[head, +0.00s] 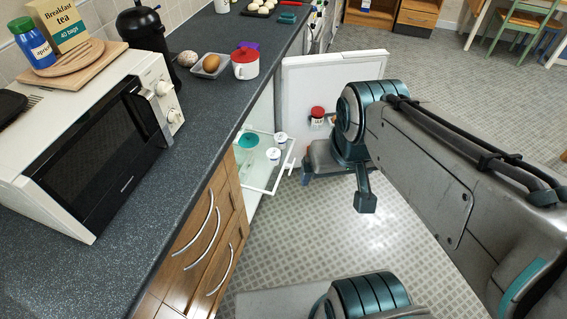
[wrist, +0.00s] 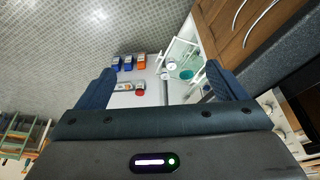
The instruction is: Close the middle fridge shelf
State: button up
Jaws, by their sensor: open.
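The fridge's pulled-out glass shelf (head: 262,178) has a white frame and juts from under the counter in the head view. It carries a teal bowl (head: 249,141) and white tubs (head: 274,154). In the wrist view the shelf (wrist: 176,52) shows ahead, nearer the right finger. My gripper (wrist: 158,82) is open, its two dark blue fingers wide apart with nothing between them in grip. In the head view my gripper is partly hidden behind my arm, close to the right of the shelf. I cannot tell whether it touches the frame. Other fridge shelves are mostly hidden.
The white fridge door (head: 345,72) stands wide open, with a red-lidded jar (head: 317,112) on its inside. The dark counter (head: 205,110) overhangs the fridge, beside wooden cupboard fronts (head: 205,235). A microwave (head: 95,140) stands on the counter. The tiled floor to the right is clear.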

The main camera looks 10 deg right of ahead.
aim_at(285, 164)
jog(key=u, duration=0.1)
jog(key=i, duration=1)
jog(key=u, duration=0.15)
